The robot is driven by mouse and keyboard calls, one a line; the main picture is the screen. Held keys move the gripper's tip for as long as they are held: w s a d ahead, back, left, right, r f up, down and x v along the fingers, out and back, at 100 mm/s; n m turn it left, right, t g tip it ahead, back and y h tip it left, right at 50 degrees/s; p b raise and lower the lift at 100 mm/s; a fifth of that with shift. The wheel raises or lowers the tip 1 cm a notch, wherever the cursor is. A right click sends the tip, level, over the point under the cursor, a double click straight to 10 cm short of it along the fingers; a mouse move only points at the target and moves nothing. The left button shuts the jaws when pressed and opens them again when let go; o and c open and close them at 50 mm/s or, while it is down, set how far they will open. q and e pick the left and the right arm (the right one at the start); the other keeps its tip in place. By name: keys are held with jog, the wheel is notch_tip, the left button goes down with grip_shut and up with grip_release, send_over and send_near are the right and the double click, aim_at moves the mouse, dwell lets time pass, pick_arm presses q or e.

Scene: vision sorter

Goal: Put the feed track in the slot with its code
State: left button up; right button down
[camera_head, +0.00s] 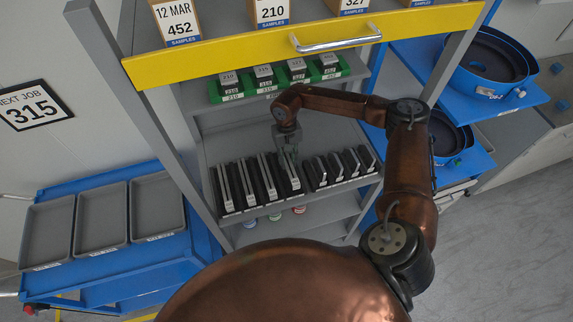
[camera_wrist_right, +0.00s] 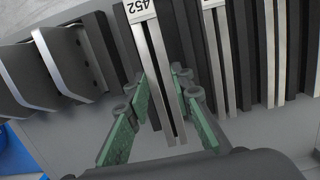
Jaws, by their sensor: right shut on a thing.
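My right gripper (camera_head: 289,148) reaches down over the shelf rack. In the right wrist view its green fingers (camera_wrist_right: 158,95) are shut on a long metal-and-black feed track (camera_wrist_right: 152,45) labelled 452, which appears upside down there. In the head view this feed track (camera_head: 288,178) is in the middle of the row, just under the fingers. I cannot tell whether its lower end is seated in a slot or lifted. Other dark feed tracks with light strips (camera_head: 247,184) stand to its left. Slot codes along the rack's front edge are too small to read. My left gripper is out of view.
Several narrower dark units (camera_head: 335,168) stand close on the right of the rack. A green tray (camera_head: 232,96) of coded blocks sits above, under a yellow beam (camera_head: 235,48). A sign (camera_head: 33,106) reads NEXT JOB 315. A blue cart (camera_head: 190,243) with grey trays is at left.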

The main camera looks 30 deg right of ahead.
aim_at(287, 166)
jog(key=shift+w+a+f, duration=0.15)
jog(key=shift+w+f, duration=0.1)
jog(key=shift+f, duration=0.05)
notch_tip(287, 166, down, 3)
jog(key=shift+w+f+p, duration=0.1)
jog(key=shift+f+p, duration=0.05)
jog(key=shift+p, duration=0.2)
jog(key=c, duration=1.7)
grip_release()
jog(key=shift+f, duration=0.1)
